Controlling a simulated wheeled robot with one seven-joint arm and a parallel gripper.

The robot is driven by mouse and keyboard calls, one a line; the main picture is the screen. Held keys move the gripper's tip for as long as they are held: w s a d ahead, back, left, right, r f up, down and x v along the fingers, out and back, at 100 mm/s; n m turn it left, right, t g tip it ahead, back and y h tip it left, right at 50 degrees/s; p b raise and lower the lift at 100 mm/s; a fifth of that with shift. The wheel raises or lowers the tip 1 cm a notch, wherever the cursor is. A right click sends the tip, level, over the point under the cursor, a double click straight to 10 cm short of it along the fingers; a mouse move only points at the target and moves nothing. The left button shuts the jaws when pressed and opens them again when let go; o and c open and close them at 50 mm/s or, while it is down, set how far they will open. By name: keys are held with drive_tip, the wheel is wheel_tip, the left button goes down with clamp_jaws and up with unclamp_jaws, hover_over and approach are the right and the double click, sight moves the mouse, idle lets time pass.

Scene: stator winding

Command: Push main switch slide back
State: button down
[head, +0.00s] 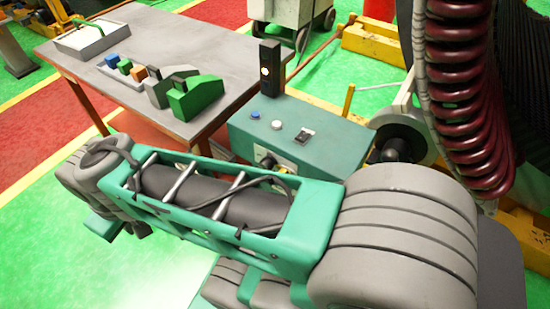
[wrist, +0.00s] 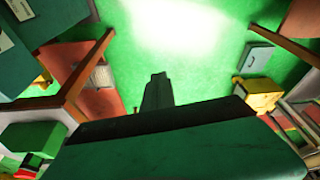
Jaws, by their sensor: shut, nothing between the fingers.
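A teal control box (head: 240,130) stands right of the table in the head view. Its top carries a blue button (head: 255,115), a white button (head: 277,125) and a small black-and-white switch (head: 306,135). A dark knob or switch (head: 267,160) on a pale plate shows on its front face, partly hidden by my arm. I cannot tell which of these is the main switch slide. My gripper (wrist: 157,80) is shut and empty in the wrist view, over green floor and apart from anything there. In the head view I cannot make out its fingers.
The grey table (head: 195,45) holds a white tray (head: 90,38), small coloured blocks (head: 124,66) and green and grey wedge-shaped parts (head: 195,98). A dark red coil (head: 465,100) stands at right.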

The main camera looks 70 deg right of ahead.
drive_tip(key=shift+a, duration=0.1)
drive_tip(key=w+d+f+m+g+h+b, duration=0.15)
drive_tip(key=d+m, duration=0.25)
drive_tip(key=d, duration=0.4)
drive_tip(key=d+f+m+g+h, duration=0.1)
drive_tip(key=d+m+h, duration=0.1)
drive_tip(key=d+m, duration=0.35)
drive_tip(key=s+d+f+m+g+b, duration=0.1)
drive_tip(key=s+d+f+m+g, duration=0.1)
drive_tip(key=s+d+m, duration=0.4)
drive_tip(key=s+d+f+m+g+b, duration=0.1)
drive_tip(key=s+d+m+g, duration=0.4)
drive_tip(key=d, duration=1)
drive_tip(key=shift+s+f+m, duration=0.35)
drive_tip(key=shift+f+m, duration=0.1)
drive_tip(key=shift+f, duration=0.15)
